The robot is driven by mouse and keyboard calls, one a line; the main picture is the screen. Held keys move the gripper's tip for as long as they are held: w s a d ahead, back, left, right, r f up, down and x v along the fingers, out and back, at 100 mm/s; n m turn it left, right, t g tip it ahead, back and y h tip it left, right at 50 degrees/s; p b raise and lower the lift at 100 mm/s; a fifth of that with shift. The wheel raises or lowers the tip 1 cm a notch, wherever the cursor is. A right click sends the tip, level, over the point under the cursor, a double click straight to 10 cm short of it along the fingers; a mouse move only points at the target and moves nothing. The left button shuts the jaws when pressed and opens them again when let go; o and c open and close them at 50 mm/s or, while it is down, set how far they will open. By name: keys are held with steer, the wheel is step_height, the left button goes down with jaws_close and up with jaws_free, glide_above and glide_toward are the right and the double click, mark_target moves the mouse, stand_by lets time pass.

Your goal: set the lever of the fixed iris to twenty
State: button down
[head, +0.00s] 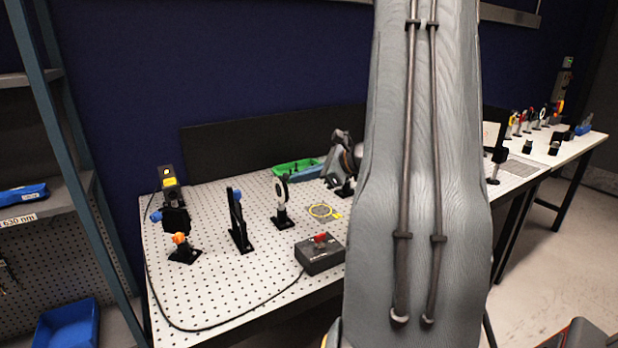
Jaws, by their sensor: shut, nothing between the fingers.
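My gripper (338,168) shows as a grey and dark shape to the right of the ring mount, partly hidden by my large grey arm link. Its fingers are shut with nothing visible between them. It appears apart from the ring mount, though the depth gap is hard to judge.
A black control box with a red knob (320,252), a black upright mount (238,220) and an orange-topped mount (183,248) stand on the white perforated table (215,290). A yellow ring (321,211) lies flat nearby. A green tray (296,169) is behind. My arm hides the right part.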

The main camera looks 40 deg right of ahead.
steer(key=w+r+b, duration=0.1)
steer(key=w+r, duration=0.2)
steer(key=w, duration=0.2)
steer(key=shift+w+d, duration=0.15)
steer(key=shift+d, duration=0.25)
stand_by(0.8)
steer(key=s+d+r+b, duration=0.1)
steer(key=s+d+r, duration=0.5)
steer(key=r, duration=0.4)
steer(key=shift+s+d, duration=0.3)
steer(key=shift+s, duration=0.45)
steer(key=shift+a, duration=0.1)
